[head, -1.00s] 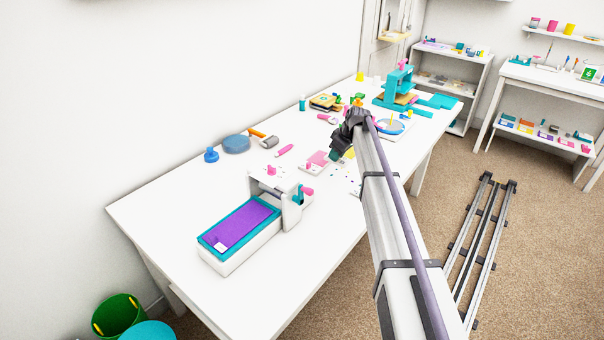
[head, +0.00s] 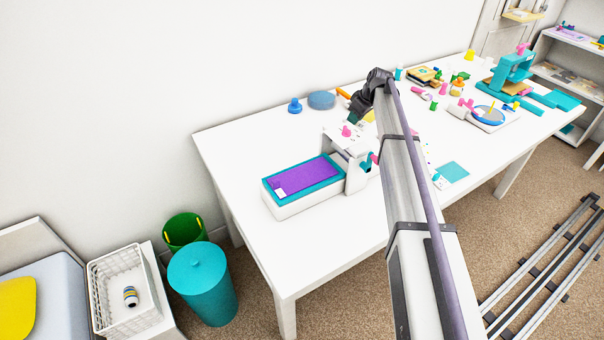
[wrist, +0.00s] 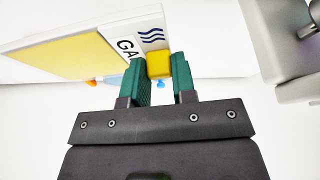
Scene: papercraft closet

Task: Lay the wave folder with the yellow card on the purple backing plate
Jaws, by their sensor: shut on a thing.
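The wave folder (wrist: 100,38) shows in the wrist view as a white-edged board with a yellow card (wrist: 75,55) on its face, dark blue wave lines and the letters "GA". My gripper (wrist: 159,80) is shut on a yellow block (wrist: 159,64) at the folder's edge and holds the folder up. In the head view my gripper (head: 355,116) is above the table, behind and right of the white machine. Only a yellow bit of the folder shows there; my arm hides the rest. The purple backing plate (head: 305,175) lies in the teal-rimmed bed, with a small white square at its near left corner.
The white machine's upright housing (head: 352,160) with pink knobs stands at the bed's right end. A blue knob (head: 295,105) and a blue oval piece (head: 322,99) lie behind it. The table (head: 235,140) is bare left of the bed. Small tools crowd the far right.

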